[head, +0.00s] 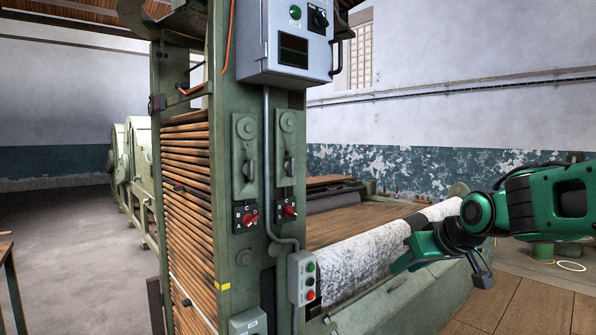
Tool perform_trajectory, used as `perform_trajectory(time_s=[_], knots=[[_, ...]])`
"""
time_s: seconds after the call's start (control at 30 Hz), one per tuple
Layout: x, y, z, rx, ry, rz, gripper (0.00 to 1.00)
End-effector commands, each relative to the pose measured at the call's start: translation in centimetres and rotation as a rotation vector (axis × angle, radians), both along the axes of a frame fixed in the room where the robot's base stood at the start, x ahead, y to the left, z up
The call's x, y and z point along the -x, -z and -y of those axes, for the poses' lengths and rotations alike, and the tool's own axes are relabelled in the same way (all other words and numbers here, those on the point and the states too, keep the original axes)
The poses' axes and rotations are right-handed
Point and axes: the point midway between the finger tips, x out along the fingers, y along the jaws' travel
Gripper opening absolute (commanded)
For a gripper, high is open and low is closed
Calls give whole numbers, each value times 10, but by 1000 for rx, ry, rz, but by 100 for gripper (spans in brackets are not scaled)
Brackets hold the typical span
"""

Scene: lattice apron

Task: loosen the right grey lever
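Two green plates with grey levers stand side by side on the front of the green machine post. The right grey lever (289,166) is a short upright handle on the right plate, above a red rotary switch (289,209). The left grey lever (251,170) is on the other plate and looks much the same. Whether either lever is tight is too small to tell. My gripper (442,271) is at the right, well apart from the levers, in front of the pale roll. Its fingers look spread, with nothing seen between them.
A grey control box (299,40) sits above the levers. A conduit (268,170) runs down between the two plates. A button box (302,278) hangs below the right lever. A pale roll (365,250) lies behind my gripper. Stacked brown slats (187,190) fill the post's left side.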

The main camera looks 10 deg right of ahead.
Motion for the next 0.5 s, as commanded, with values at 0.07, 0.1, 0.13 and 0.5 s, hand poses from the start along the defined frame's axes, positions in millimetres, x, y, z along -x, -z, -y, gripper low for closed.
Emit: perform_trajectory(time_s=[0.07,0.1,0.13,0.5], knots=[[-49,-45,-41,-22,-120,170,29],[-68,-70,-61,-39,-175,256,29],[-79,-87,-77,-54,-215,316,29],[-119,-209,-168,-211,-432,707,29]])
